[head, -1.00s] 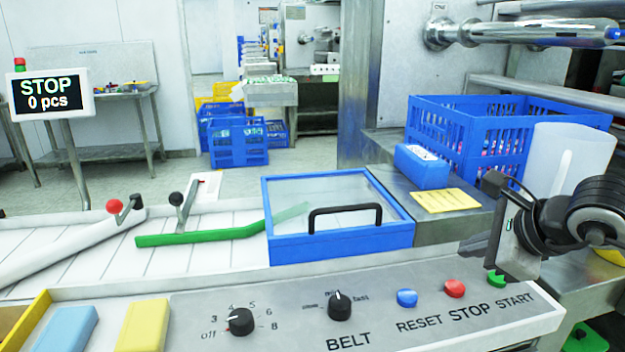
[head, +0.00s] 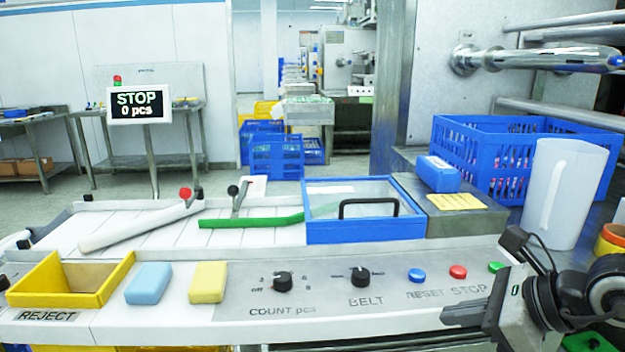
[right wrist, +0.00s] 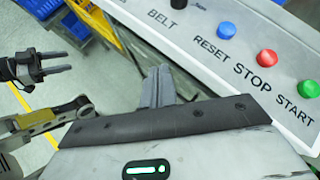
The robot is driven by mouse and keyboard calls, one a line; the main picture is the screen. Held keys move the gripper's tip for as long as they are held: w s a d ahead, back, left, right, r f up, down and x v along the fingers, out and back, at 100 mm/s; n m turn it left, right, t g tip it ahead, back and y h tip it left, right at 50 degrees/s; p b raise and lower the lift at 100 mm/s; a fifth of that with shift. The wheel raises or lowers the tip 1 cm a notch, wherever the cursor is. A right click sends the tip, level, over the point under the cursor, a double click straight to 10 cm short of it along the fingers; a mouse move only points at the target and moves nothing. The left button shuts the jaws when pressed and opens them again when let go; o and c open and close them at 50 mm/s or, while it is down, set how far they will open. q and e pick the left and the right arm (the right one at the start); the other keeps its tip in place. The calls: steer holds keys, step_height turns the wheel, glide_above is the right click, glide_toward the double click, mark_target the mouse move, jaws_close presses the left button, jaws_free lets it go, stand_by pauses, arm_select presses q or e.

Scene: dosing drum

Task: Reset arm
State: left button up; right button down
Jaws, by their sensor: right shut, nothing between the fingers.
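My right gripper (head: 462,312) is shut and empty, low in front of the panel's right part in the head view. In the right wrist view its closed fingers (right wrist: 158,87) are apart from the panel's edge. My left gripper (right wrist: 45,65) shows at the left of that view, its two dark fingers parted with nothing between them. The control panel has a blue RESET button (head: 417,275), a red STOP button (head: 458,272) and a green START button (head: 495,267), which my right wrist partly crowds. The display (head: 138,105) reads STOP, 0 pcs.
A yellow REJECT bin (head: 70,280), a blue block (head: 149,283) and a yellow block (head: 208,282) sit along the panel's left. Behind are a white guide arm (head: 135,228), a green guide arm (head: 250,221) and a blue-framed lidded box (head: 365,229). A white jug (head: 565,195) stands right.

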steer(key=s+a+r+m+t+y+p, duration=0.15)
steer(key=s+a+m+y, duration=0.35)
steer(key=a+m+y, duration=0.55)
step_height(320, 180, down, 7)
steer(key=d+m+t+h+p, duration=0.25)
steer(key=m+t+h, duration=0.7)
steer(key=m, duration=1.45)
steer(key=s+f+m+g+h, duration=0.2)
steer(key=s+f+m+g, duration=0.1)
steer(key=s+f+m, duration=0.2)
steer(key=s+d+f+m+g+h, duration=0.1)
steer(key=s+f+m+g+h, duration=0.2)
steer(key=f, duration=0.6)
steer(key=s+m+g, duration=0.1)
steer(key=s+m, duration=0.1)
steer(key=m, duration=0.1)
